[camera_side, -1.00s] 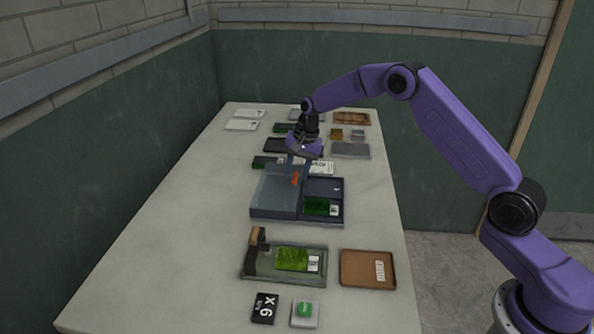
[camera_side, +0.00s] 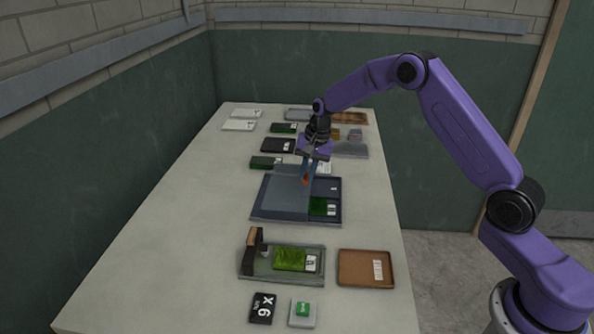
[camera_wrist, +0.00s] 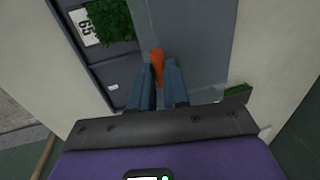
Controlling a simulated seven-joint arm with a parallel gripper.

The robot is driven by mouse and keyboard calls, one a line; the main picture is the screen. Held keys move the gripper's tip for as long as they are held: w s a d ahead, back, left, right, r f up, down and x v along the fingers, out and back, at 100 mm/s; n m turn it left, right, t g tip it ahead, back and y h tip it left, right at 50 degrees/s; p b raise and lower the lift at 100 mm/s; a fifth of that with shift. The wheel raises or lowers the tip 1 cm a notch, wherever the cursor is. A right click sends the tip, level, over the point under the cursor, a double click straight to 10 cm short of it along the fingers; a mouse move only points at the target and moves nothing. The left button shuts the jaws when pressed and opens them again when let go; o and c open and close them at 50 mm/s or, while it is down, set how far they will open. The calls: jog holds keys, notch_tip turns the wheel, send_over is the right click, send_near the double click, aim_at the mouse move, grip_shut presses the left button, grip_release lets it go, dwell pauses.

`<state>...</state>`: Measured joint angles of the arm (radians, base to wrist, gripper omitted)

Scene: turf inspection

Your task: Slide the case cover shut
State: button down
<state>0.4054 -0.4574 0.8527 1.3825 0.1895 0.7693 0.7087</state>
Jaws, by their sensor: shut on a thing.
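The case (camera_side: 262,213) is a dark blue tray on the table, with its grey-blue sliding cover (camera_side: 285,196) over the left and middle part. The right side of the case is uncovered. There a green turf sample (camera_side: 317,206) with a white label lies in the front compartment, and it also shows in the wrist view (camera_wrist: 112,20). The back compartment looks empty of turf. My gripper (camera_side: 307,174) is shut on the cover's orange handle (camera_wrist: 157,66), with a finger on each side of it in the wrist view.
A tray (camera_side: 260,276) with a brown-handled tool and another turf piece stands in front of the case. Table space left of the case is clear.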

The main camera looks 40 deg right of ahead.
jog(key=s+d, duration=0.6)
jog(key=shift+s+d, duration=0.3)
jog(key=shift+d, duration=0.1)
jog(key=c, duration=1.2)
grip_release()
jog(key=shift+s+d, duration=0.1)
jog(key=shift+o, duration=0.5)
jog(key=shift+r, duration=0.25)
notch_tip(320, 180, up, 17)
jog(key=s+d, duration=0.2)
jog(key=shift+s+f, duration=0.15)
jog(key=shift+f, duration=0.05)
